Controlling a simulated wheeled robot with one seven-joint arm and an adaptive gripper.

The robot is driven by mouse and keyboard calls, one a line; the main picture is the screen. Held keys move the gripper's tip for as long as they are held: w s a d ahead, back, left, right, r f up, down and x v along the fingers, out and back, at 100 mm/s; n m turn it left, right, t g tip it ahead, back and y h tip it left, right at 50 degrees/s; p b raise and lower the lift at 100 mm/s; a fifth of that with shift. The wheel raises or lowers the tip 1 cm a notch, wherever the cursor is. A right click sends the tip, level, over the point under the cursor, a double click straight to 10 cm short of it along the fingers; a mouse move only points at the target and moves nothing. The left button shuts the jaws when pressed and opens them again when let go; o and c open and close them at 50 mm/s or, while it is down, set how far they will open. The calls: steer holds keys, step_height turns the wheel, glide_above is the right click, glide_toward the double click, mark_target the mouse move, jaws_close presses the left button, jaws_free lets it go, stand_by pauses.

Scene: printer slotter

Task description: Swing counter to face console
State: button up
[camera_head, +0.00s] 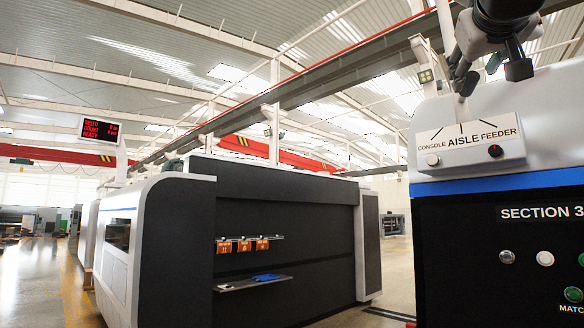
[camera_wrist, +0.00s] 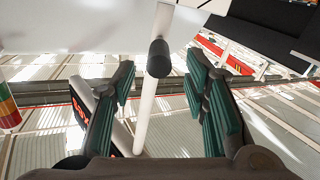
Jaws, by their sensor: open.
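My gripper (camera_head: 492,78) is at the top right in the head view, above the front panel of the near machine. In the wrist view its two green-padded fingers (camera_wrist: 160,66) stand open on either side of a white post with a black grip (camera_wrist: 158,58); I see no clear contact. A dark edge with red lit characters (camera_wrist: 82,112) shows behind the left finger, mostly hidden. A label plate (camera_head: 468,146) reads CONSOLE, AISLE, FEEDER, with three marks above. A red-lit display (camera_head: 101,129) reading SPEED, COUNT, READY stands on a white post at the far left.
The near machine, SECTION 3 (camera_head: 540,213), fills the right, with several round buttons below its blue stripe. A large dark machine (camera_head: 300,195) with a small shelf (camera_head: 252,283) stands in the middle. Floor (camera_head: 45,275) is clear at the left. A coloured light stack (camera_wrist: 8,105) is left in the wrist view.

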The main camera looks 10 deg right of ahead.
mark_target(465, 99)
steer(key=p+x, duration=0.1)
steer(key=x, duration=0.8)
steer(key=shift+w+d, duration=0.2)
steer(key=shift+w, duration=0.1)
jaws_close()
